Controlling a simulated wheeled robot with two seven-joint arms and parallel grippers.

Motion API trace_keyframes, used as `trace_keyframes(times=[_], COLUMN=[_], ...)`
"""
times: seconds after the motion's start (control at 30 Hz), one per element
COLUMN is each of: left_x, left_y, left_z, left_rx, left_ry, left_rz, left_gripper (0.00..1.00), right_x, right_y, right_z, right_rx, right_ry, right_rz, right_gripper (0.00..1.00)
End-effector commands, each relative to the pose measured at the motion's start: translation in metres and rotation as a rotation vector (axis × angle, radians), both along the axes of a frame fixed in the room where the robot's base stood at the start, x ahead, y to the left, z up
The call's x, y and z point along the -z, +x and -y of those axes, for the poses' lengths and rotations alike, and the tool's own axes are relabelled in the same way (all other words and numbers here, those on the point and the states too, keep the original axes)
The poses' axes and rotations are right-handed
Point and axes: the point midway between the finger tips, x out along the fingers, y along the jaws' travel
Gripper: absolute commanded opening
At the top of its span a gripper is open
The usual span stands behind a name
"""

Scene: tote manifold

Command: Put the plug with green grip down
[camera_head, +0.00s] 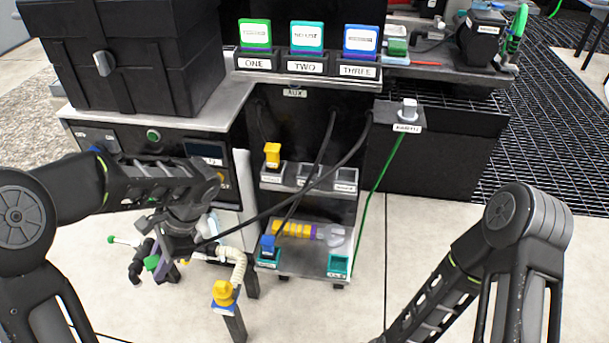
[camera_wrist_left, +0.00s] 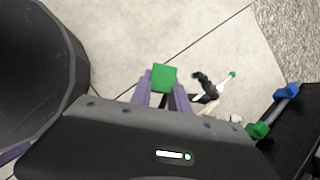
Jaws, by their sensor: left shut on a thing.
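The plug with green grip (camera_head: 152,262) is in my left gripper (camera_head: 163,266), at the left above the floor in the head view. In the left wrist view its green block (camera_wrist_left: 163,78) sits between the two purple fingers (camera_wrist_left: 162,96), which are shut on it. A black cable runs from near this gripper up right toward the dark cabinet. The plug's lower end is hard to make out. My right arm comes in at the lower right, but its gripper is out of view.
A yellow plug (camera_head: 272,155) stands on the cart's upper shelf (camera_head: 311,179). A blue plug (camera_head: 267,244) stands on the lower shelf, near a teal socket (camera_head: 338,265). A yellow-topped post (camera_head: 223,292) and a cream hose (camera_head: 238,262) are right of my left gripper. Floor at front centre-right is clear.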

Motion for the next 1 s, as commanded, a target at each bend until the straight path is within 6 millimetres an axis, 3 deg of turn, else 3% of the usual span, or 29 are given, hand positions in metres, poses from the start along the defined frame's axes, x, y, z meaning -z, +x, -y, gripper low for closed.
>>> trace_keyframes(times=[0.83,1.0], left_x=[-0.003,-0.031], left_y=[0.000,0.008], left_z=[0.001,0.006], left_rx=[-0.033,-0.079], left_ry=[-0.001,0.000], left_rz=[0.000,0.000], left_gripper=[0.00,0.00], right_x=[0.000,-0.029], right_y=[0.000,-0.002], right_z=[0.000,-0.002], right_rx=[-0.001,-0.007], right_ry=[0.000,0.003], right_rz=[-0.001,-0.003], right_gripper=[0.36,0.36])
